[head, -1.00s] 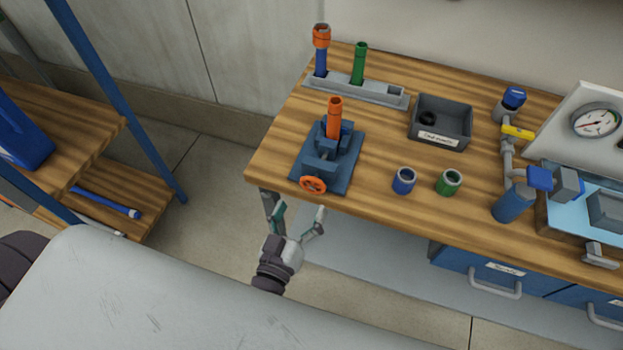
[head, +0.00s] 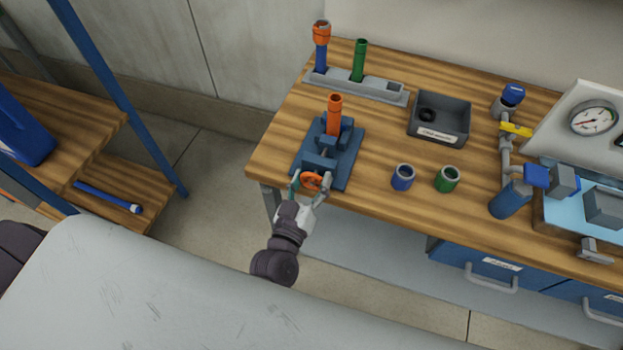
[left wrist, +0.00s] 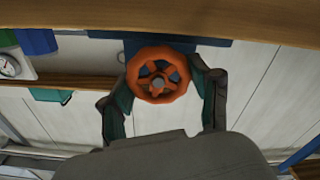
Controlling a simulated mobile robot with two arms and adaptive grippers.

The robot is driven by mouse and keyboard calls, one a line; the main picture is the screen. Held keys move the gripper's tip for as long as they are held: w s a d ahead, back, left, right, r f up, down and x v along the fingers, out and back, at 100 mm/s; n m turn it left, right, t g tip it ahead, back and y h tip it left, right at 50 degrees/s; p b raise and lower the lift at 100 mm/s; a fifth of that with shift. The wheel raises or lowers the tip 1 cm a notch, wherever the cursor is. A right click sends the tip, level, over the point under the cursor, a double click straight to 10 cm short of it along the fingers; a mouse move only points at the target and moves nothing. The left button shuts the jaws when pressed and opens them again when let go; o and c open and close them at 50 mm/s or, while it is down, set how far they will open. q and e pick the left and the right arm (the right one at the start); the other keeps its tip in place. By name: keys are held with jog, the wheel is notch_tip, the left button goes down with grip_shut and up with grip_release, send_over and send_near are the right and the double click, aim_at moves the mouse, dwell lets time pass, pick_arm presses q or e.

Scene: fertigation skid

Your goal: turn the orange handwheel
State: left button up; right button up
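The orange handwheel (head: 312,181) is on the front of a blue vise (head: 326,158) at the near left edge of the wooden bench. The vise holds an upright orange pipe (head: 334,115). My left gripper (head: 310,186) is at the handwheel, with its fingers spread on either side of the rim. In the left wrist view the handwheel (left wrist: 157,76) fills the space between the fingertips of my left gripper (left wrist: 160,82). The fingers look open around it; firm contact cannot be told. My right gripper is not in view.
A blue ring (head: 403,177) and a green ring (head: 447,179) stand right of the vise. A grey rack (head: 375,90) with upright pipes and a dark bin (head: 441,119) are behind. Valve piping (head: 507,160) stands further right. Blue shelving (head: 125,90) is at left.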

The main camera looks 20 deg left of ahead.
pick_arm(q)
jog(key=c, duration=0.4)
jog(key=shift+n+p, duration=0.35)
jog(key=shift+n, duration=1.05)
jog(key=o, duration=1.2)
jog(key=shift+c, duration=0.2)
jog(key=s, duration=1.2)
jog(key=shift+a, duration=0.25)
